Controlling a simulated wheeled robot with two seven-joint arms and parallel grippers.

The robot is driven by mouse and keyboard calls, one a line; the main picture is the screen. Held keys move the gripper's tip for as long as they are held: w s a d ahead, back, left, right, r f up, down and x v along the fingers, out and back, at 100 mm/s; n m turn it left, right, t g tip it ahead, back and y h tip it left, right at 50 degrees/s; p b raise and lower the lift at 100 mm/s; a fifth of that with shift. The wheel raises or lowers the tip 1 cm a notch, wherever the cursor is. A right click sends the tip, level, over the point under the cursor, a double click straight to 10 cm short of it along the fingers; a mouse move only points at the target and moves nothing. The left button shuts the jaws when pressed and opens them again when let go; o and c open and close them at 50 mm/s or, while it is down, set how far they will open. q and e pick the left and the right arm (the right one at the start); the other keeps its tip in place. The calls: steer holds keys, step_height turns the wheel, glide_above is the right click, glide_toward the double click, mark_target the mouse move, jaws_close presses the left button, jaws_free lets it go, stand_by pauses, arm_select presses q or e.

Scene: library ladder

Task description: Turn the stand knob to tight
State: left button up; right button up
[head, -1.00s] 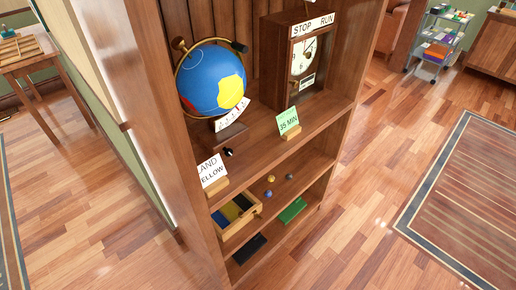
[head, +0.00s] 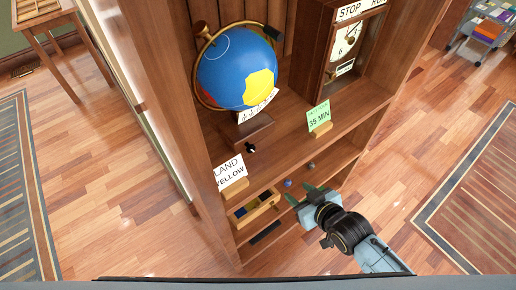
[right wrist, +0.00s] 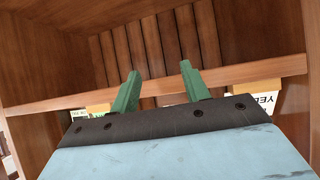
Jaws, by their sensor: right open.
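A blue globe (head: 236,72) with a yellow patch stands on the upper shelf in a tilted ring. Its brown wooden stand (head: 240,131) carries a white scale plate (head: 258,106). A small black knob (head: 250,148) with a light mark sits at the stand's front. A brown knob (head: 201,29) and a dark piece (head: 272,33) sit at the ring's upper ends. My right gripper (head: 299,193) is open and empty, in front of the bookcase, to the right of and lower in the picture than the knob. Its green fingers (right wrist: 159,70) point at the bookcase in the right wrist view. My left gripper is not in view.
A white card (head: 229,171) and a green "35 MIN" card (head: 319,117) stand along the shelf edge (head: 282,170). A clock (head: 345,44) is at the right. A divided wooden box (head: 254,208) and small balls lie on the shelf below. Open floor surrounds the bookcase.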

steer(key=n+t+y, duration=0.1)
steer(key=y, duration=0.1)
glide_toward(252, 150)
steer(key=s+d, duration=0.4)
steer(key=a+r, duration=0.1)
steer(key=x, duration=0.7)
steer(key=b+x, duration=0.1)
steer(key=x, duration=0.3)
steer(key=shift+w+a+r, duration=0.25)
steer(key=shift+r, duration=0.05)
steer(key=shift+x, duration=0.8)
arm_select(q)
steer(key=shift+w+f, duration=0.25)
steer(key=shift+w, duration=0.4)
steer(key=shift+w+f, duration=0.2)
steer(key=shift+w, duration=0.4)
